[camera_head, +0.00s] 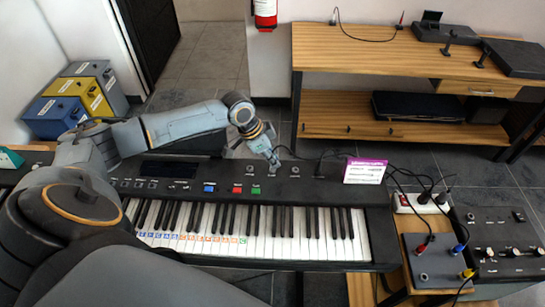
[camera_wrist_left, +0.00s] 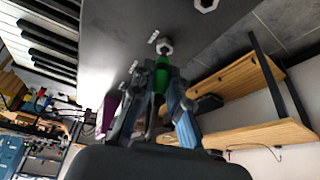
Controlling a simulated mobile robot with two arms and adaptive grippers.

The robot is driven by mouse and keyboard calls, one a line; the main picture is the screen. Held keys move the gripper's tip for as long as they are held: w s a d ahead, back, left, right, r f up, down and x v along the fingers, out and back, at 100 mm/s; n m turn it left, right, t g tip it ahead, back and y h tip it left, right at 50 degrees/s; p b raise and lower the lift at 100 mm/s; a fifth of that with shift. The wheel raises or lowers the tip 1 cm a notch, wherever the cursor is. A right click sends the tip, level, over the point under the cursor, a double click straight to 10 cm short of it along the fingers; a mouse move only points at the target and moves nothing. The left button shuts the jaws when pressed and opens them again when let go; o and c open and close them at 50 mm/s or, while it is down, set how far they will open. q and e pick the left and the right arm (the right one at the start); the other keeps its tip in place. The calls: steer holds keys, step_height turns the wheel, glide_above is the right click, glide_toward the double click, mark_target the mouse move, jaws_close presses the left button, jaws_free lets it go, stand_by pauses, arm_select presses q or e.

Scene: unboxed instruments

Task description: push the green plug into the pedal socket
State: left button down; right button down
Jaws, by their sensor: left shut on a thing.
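The keyboard (camera_head: 325,190) has round sockets on its black top panel, behind the keys. My left gripper (camera_head: 274,163) points down at this panel, between two visible sockets. In the left wrist view, my left gripper (camera_wrist_left: 158,98) is shut on the green plug (camera_wrist_left: 162,72). The plug's front end is right at a hex-nut socket (camera_wrist_left: 165,46) with a small white label beside it. I cannot tell how deep the tip is or read the label. Another hex-nut socket (camera_wrist_left: 205,4) shows at the top edge. My right gripper is not in view.
A pink-and-white card (camera_head: 365,171) stands on the panel right of my left gripper. Cables run to a white power strip (camera_head: 420,202), a small dark box (camera_head: 435,263) and a mixer (camera_head: 503,240) at the right. A wooden shelf (camera_head: 345,130) stands behind.

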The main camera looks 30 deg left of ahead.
arm_select(q)
steer(key=shift+r, duration=0.1)
stand_by(0.4)
steer(key=shift+f, duration=1.05)
steer(key=shift+s+f+b, duration=0.15)
steer(key=shift+f+b, duration=0.05)
steer(key=shift+b, duration=0.1)
steer(key=c, duration=1.4)
jaws_free()
steer(key=shift+o, duration=0.9)
steer(key=shift+f, duration=0.1)
steer(key=shift+a+r, duration=0.1)
steer(key=shift+r, duration=0.2)
steer(key=v, duration=1.1)
steer(key=shift+r, duration=0.2)
